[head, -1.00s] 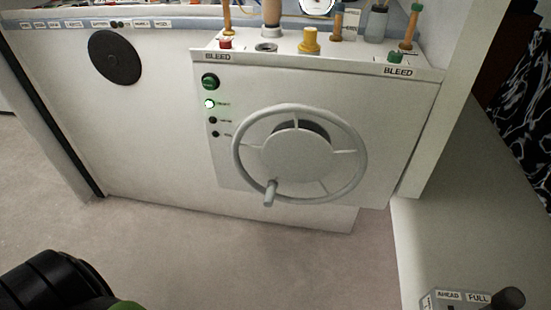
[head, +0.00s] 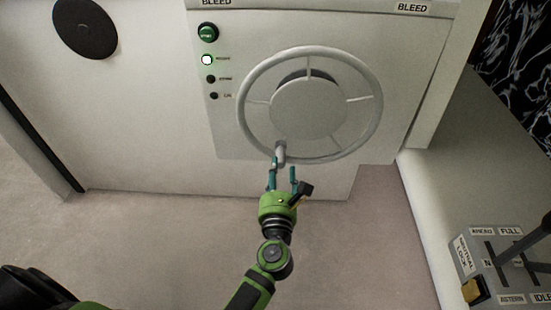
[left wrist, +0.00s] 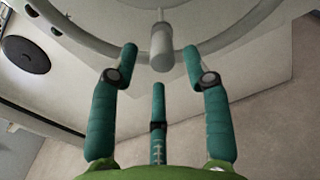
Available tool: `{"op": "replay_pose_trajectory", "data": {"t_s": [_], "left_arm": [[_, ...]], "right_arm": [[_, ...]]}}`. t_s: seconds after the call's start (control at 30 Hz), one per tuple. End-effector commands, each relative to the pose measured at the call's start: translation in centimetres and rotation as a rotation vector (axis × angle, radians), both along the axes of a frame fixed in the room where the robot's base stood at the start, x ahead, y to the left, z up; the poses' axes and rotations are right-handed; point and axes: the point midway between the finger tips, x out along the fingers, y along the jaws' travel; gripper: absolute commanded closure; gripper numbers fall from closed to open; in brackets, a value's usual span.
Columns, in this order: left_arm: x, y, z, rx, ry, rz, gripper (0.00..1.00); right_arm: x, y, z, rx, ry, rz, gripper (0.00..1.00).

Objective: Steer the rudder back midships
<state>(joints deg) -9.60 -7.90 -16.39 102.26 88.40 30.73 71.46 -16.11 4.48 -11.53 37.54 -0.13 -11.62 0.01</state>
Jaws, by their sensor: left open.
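A grey steering wheel (head: 376,125) with thin spokes and a round hub (head: 310,108) is mounted on the white panel. Its short knob handle (head: 281,152) sticks out at the lower left of the rim. My left gripper (head: 282,168) is open just below the handle in the head view. In the left wrist view, the handle (left wrist: 161,48) stands ahead between the spread teal fingers of the gripper (left wrist: 160,62), and nothing is clamped. I cannot tell whether a finger touches it. The rudder itself is not seen. My right gripper is not in view.
A green button (head: 208,32), a lit lamp (head: 208,60) and dark lamps lie left of the wheel. A lever box (head: 500,268) with labels stands at the lower right. A black disc (head: 85,28) is on the wall. The floor below the panel is clear.

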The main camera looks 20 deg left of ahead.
Motion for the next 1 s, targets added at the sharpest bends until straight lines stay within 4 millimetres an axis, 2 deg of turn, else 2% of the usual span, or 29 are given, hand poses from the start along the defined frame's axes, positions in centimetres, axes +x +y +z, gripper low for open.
{"op": "replay_pose_trajectory", "data": {"t_s": [0.1, 0.3, 0.5, 0.7, 0.77, 0.8, 0.83, 1.0], "left_arm": [[2.0, 0.5, 0.2, 0.006, -0.001, -0.001, 0.52], [4.5, 1.3, 0.1, 0.006, 0.000, -0.002, 0.52], [5.4, 1.5, 0.0, 0.007, 0.001, -0.002, 0.52], [5.4, 1.5, 0.0, 0.008, 0.002, -0.002, 0.52], [5.3, 1.5, 0.0, 0.008, 0.002, -0.002, 0.76], [5.3, 1.5, 0.0, 0.008, 0.002, -0.003, 0.92], [5.3, 1.5, 0.0, 0.008, 0.002, -0.003, 1.00], [5.4, 1.5, 0.1, 0.008, 0.001, -0.004, 1.00]], "right_arm": [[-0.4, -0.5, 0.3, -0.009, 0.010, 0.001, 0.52], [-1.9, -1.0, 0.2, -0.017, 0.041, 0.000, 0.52], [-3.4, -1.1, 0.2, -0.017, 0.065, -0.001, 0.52], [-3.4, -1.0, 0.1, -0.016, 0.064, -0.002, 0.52], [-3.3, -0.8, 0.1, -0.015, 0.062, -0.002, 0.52], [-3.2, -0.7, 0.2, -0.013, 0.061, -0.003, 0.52], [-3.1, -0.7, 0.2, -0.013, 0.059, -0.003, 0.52], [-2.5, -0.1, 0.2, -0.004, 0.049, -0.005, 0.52]]}}
